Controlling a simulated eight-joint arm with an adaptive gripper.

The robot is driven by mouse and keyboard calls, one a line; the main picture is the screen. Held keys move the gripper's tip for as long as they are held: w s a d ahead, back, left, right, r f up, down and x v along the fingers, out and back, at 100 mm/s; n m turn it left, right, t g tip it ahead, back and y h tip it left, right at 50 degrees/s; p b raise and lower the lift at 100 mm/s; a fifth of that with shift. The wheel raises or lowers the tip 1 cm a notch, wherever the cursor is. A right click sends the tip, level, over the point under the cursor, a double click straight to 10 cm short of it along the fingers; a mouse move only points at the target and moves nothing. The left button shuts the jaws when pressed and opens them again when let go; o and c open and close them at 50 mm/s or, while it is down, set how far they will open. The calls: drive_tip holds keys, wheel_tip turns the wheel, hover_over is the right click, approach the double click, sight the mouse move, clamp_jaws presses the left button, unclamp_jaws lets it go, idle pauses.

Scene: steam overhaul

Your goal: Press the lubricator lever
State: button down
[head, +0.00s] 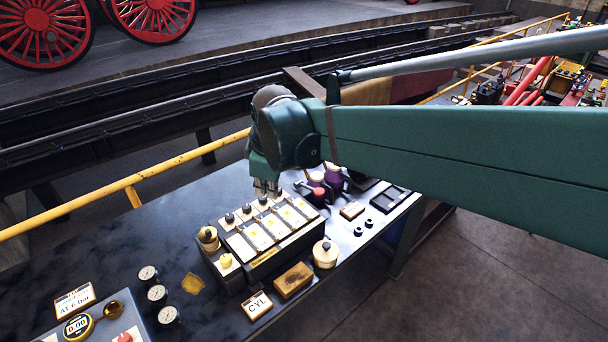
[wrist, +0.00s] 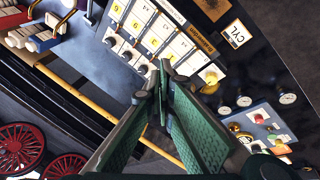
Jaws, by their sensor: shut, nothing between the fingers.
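The lubricator (head: 262,262) is a dark box on the bench, with a row of white and yellow labelled panels on top. It also shows in the wrist view (wrist: 190,65). Small black knobs (head: 246,208) stand along its back edge, and they show in the wrist view too (wrist: 111,41). A brass fitting with a dark top (head: 208,238) is at its left end. I cannot tell which part is the lever. My gripper (head: 266,190) points down over the back edge of the box, fingers shut and empty. Its fingertips (wrist: 163,72) hide part of the box; contact cannot be told.
A CYL sign (head: 257,306), a brown block (head: 293,280) and a round brass pot (head: 325,253) stand in front of the box. Several gauges (head: 157,293) are to the left. Purple containers (head: 333,181) stand close right of my gripper. A yellow rail (head: 130,186) runs behind the bench.

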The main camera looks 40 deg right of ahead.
drive_tip(key=w+d+n+g+p, duration=0.25)
drive_tip(key=w+d+n, duration=0.2)
drive_tip(key=d, duration=0.75)
drive_tip(key=n+g+y+p, duration=0.1)
drive_tip(key=n+p, duration=0.3)
drive_tip(key=n, duration=0.2)
hover_over(321, 191)
wheel_tip(321, 191, down, 2)
drive_tip(key=shift+a+f, duration=0.1)
drive_tip(key=shift+f, duration=0.1)
drive_tip(key=shift+f+p, duration=0.5)
drive_tip(key=shift+f, duration=6.5)
drive_tip(key=shift+f, duration=0.1)
